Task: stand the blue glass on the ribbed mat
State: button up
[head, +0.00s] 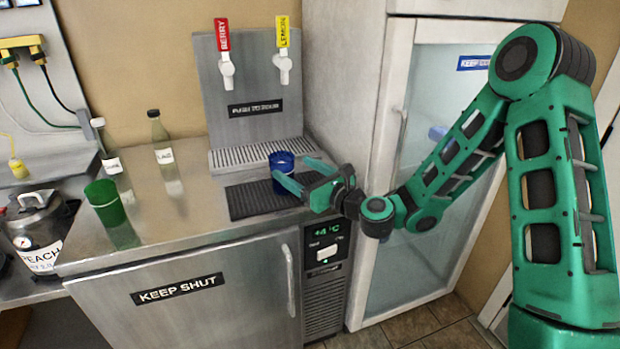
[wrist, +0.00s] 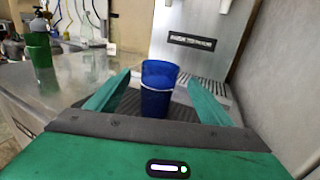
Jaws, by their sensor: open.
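The blue glass (head: 284,175) stands upright on the dark ribbed mat (head: 248,203) on the steel counter, towards the mat's right part. It also shows in the wrist view (wrist: 158,90), upright between my fingers. My gripper (head: 291,178) is open around the glass, with one green finger on each side. In the wrist view my gripper (wrist: 157,98) shows a gap between each finger and the glass.
A dispenser with a red tap (head: 224,55) and a yellow tap (head: 283,60) stands behind the mat. A green cup (head: 104,203) and two bottles, one clear-green (head: 160,140), stand left on the counter. A glass-door fridge (head: 430,150) is close on the right.

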jog(key=shift+v, duration=2.4)
jog(key=s+f+n+g, duration=0.5)
jog(key=s+n+g, duration=0.1)
jog(key=n, duration=0.7)
jog(key=s+d+f+n+g+h, duration=0.15)
jog(key=s+d+n+h, duration=0.35)
jog(key=d, duration=0.6)
jog(key=s+d+f+n+g+h, duration=0.1)
jog(key=s+d+n+g+h, duration=0.35)
jog(key=d, duration=0.75)
jog(key=s+d+r, duration=0.2)
jog(key=s+d, duration=0.2)
jog(key=s, duration=0.3)
jog(key=s+d+r+g+h, duration=0.1)
jog(key=s+d+r, duration=0.1)
jog(key=s+d, duration=0.2)
jog(key=s+d+r+g, duration=0.1)
jog(key=s+d, duration=0.4)
jog(key=s, duration=0.6)
jog(key=shift+r, duration=0.65)
